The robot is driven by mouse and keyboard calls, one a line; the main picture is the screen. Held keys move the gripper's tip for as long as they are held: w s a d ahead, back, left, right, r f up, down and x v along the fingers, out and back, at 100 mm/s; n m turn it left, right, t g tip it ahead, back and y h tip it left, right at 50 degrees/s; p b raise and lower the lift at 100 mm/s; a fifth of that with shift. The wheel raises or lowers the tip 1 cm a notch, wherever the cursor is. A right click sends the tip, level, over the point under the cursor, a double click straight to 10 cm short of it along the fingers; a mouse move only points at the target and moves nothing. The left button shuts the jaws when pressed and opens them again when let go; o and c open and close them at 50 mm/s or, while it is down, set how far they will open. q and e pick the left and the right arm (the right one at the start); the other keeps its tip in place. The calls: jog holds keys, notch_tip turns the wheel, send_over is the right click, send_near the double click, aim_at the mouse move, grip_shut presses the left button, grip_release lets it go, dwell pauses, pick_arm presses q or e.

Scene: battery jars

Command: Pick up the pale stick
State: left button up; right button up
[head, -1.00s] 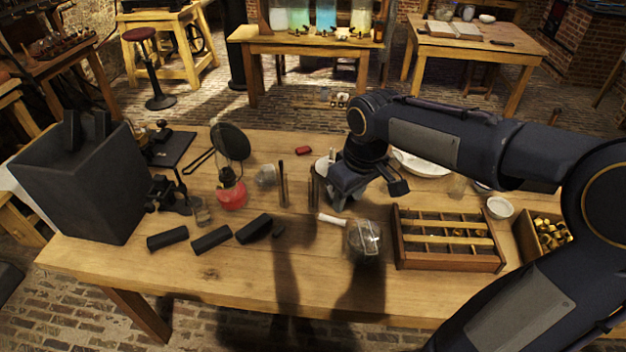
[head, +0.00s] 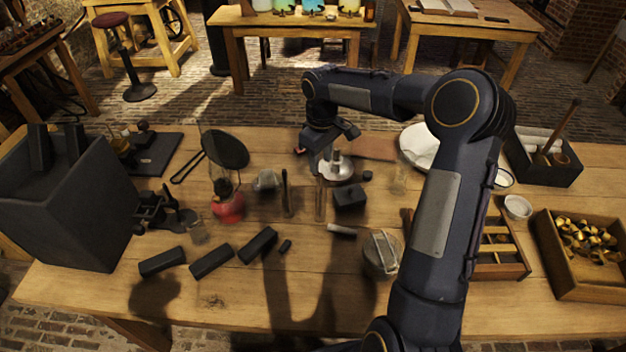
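The pale stick (head: 341,230) is a short whitish rod lying on the wooden table, left of a round glass jar (head: 381,254). My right gripper (head: 330,153) is above the far middle of the table, beyond the stick and clear of it. Its fingers look spread, with nothing seen between them. The forearm hangs over the right part of the table and hides part of the divided wooden tray (head: 512,262). My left gripper is not in view.
Upright thin rods (head: 287,196) and a dark block (head: 350,197) stand beyond the stick. Several black bars (head: 211,262) lie to its left, and a red lamp (head: 228,206) stands farther left. A white dish (head: 419,140) is at the back. The table's front strip is clear.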

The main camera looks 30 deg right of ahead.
aim_at(321, 174)
jog(key=f+b, duration=0.2)
jog(key=f, duration=0.2)
jog(key=f+b, duration=0.3)
jog(key=shift+w+d+f, duration=0.1)
jog(key=shift+d+f, duration=0.1)
jog(key=shift+f, duration=0.15)
jog(key=shift+r, duration=0.1)
grip_shut()
